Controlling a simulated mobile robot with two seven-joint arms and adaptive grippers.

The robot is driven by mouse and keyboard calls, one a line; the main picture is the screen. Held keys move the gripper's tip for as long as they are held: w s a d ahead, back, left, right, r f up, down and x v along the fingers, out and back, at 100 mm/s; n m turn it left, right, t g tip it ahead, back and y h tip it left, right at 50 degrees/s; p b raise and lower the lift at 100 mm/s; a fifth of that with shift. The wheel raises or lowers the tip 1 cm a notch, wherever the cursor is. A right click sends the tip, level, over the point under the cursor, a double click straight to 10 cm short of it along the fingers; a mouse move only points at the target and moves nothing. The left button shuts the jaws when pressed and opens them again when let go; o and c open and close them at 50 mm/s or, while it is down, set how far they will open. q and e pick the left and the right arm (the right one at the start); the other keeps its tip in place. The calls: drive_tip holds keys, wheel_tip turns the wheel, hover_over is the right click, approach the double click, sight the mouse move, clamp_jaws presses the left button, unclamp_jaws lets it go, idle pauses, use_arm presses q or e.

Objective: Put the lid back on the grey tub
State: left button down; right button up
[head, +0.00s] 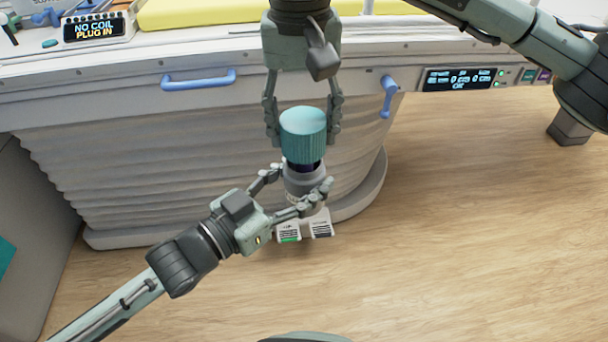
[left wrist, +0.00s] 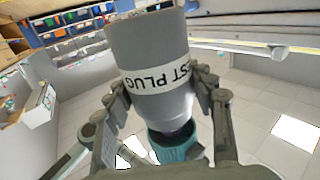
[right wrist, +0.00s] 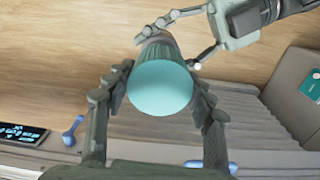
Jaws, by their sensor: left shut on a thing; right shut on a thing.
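The teal ribbed lid (head: 303,135) is in my right gripper (head: 303,142), which comes down from the top of the head view and is shut on its sides. The grey tub (head: 304,182) is directly below, with my left gripper (head: 300,190) shut around it from the lower left. A dark band (head: 303,164) shows between lid and tub; I cannot tell whether they touch. In the left wrist view the tub (left wrist: 150,45) carries a white label, partly hidden, ending "EST PLUG", and the lid (left wrist: 178,146) lies in line beyond it. In the right wrist view the lid's flat top (right wrist: 160,86) hides most of the tub.
A white scanner table with a pleated skirt (head: 200,165) and blue handles (head: 198,80) stands behind. Small white labelled blocks (head: 288,232) show below the tub. A display panel (head: 462,79) is at right. The wooden floor (head: 470,230) is clear at lower right.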

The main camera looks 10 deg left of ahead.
sight(304, 183)
drive_tip(key=shift+f, duration=0.3)
idle(0.6)
drive_tip(key=shift+f, duration=0.85)
drive_tip(key=shift+f, duration=0.55)
